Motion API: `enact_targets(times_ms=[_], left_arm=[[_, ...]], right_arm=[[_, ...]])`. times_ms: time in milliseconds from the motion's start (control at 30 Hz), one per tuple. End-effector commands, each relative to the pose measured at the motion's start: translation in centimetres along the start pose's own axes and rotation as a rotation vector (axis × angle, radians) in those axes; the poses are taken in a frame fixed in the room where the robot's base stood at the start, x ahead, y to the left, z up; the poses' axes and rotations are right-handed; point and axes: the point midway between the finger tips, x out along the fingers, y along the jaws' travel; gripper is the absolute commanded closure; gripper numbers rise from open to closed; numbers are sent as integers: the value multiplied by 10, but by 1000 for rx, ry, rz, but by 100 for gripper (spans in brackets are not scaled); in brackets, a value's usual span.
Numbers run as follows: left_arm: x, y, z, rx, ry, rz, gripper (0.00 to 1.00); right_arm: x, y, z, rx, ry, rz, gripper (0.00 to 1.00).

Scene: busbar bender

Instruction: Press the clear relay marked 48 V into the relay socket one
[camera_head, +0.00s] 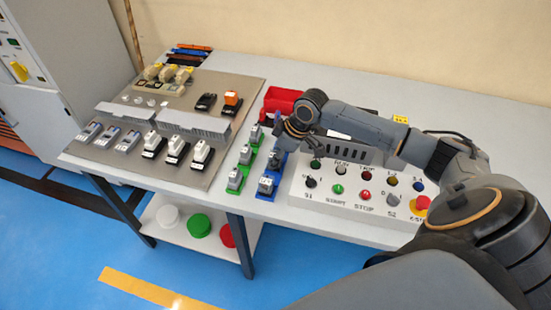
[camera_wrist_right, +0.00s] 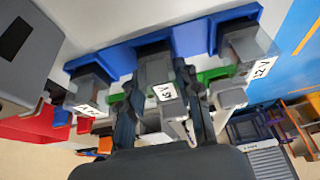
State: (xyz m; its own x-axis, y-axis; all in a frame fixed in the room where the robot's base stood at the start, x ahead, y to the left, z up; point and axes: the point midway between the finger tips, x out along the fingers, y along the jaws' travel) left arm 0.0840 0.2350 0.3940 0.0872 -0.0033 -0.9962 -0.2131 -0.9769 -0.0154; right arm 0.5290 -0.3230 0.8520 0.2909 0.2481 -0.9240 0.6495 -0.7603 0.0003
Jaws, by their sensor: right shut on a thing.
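My right gripper (camera_head: 284,136) is at the far end of the blue rack (camera_head: 265,196) on the table. In the right wrist view the gripper (camera_wrist_right: 156,82) is shut on the middle relay (camera_wrist_right: 159,68), a grey, clear-sided block with a white label. The label is too small to read surely. The relay still stands at the rack, between two similar relays (camera_wrist_right: 92,86) (camera_wrist_right: 246,50). On the grey panel, a black socket (camera_head: 206,102) looks empty and another holds an orange relay (camera_head: 232,101). I cannot read which is socket one. My left gripper is not in view.
A green rack (camera_head: 233,191) with similar blocks stands left of the blue one. A red bin (camera_head: 279,101) is behind. A control box with buttons (camera_head: 365,194) lies to the right. White-topped black devices (camera_head: 175,152) and grey ducts (camera_head: 190,121) rise from the panel.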

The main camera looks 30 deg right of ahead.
Motion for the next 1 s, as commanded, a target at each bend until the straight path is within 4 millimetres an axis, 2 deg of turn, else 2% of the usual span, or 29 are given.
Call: enact_targets(times_ms=[167, 367, 467, 633, 800, 1000], left_arm=[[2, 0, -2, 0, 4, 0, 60], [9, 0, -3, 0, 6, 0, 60], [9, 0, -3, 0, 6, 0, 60], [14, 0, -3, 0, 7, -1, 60], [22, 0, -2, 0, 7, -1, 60], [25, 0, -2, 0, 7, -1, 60]], right_arm=[[-6, 1, -3, -1, 1, 2, 100], [-30, 1, -13, -2, 4, 3, 100], [-52, -11, -8, -5, 0, 4, 100], [-103, -40, 3, -6, -6, 6, 100], [-128, -70, 25, -5, -10, 3, 100], [-147, -87, 35, -1, -5, 4, 100]])
